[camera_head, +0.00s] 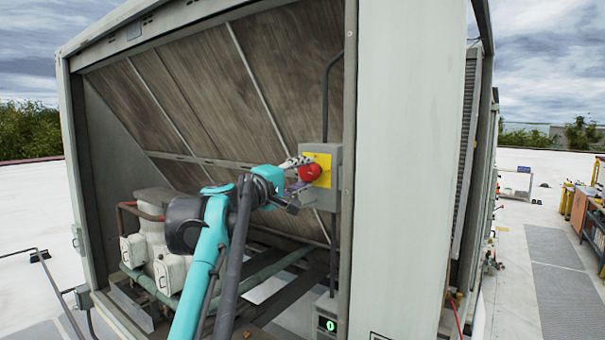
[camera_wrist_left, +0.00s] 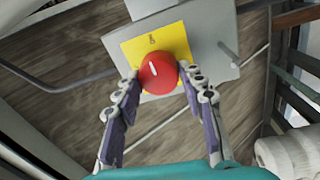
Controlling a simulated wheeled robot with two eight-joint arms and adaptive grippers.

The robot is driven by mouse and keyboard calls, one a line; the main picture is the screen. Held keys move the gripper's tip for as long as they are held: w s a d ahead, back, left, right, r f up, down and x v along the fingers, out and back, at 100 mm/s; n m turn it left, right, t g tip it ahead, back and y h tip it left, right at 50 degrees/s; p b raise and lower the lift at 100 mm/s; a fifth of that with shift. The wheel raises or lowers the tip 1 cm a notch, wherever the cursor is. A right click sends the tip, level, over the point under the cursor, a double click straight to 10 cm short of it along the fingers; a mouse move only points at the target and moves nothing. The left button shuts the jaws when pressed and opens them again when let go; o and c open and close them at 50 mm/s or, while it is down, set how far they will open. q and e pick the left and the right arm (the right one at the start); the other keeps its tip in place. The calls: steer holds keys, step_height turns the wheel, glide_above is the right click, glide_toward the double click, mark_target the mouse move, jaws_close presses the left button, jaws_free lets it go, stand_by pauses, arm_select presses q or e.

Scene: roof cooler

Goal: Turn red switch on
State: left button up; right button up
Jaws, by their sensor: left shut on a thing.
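The red switch (camera_head: 309,172) is a round knob on a yellow plate (camera_head: 322,160), fixed to a grey box inside the open cooler housing. In the left wrist view the red knob (camera_wrist_left: 158,73) shows a short white mark on its face, tilted a little off the plate's vertical. My left gripper (camera_head: 298,174) is at the knob. In the left wrist view its two fingertips (camera_wrist_left: 159,76) are on either side of the knob, shut on it. My right gripper is in neither view.
The housing's grey front panel (camera_head: 403,170) stands just right of the switch box. Pipes and a compressor (camera_head: 152,225) lie low at the left. A small box with a green-lit display (camera_head: 327,324) is below. A conduit (camera_head: 327,95) runs up from the switch box.

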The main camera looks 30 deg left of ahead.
arm_select(q)
steer(key=shift+m, duration=0.5)
steer(key=o, duration=1.2)
steer(key=shift+w, duration=0.1)
steer(key=shift+c, duration=0.2)
steer(key=s, duration=1.2)
steer(key=shift+a+f, duration=0.45)
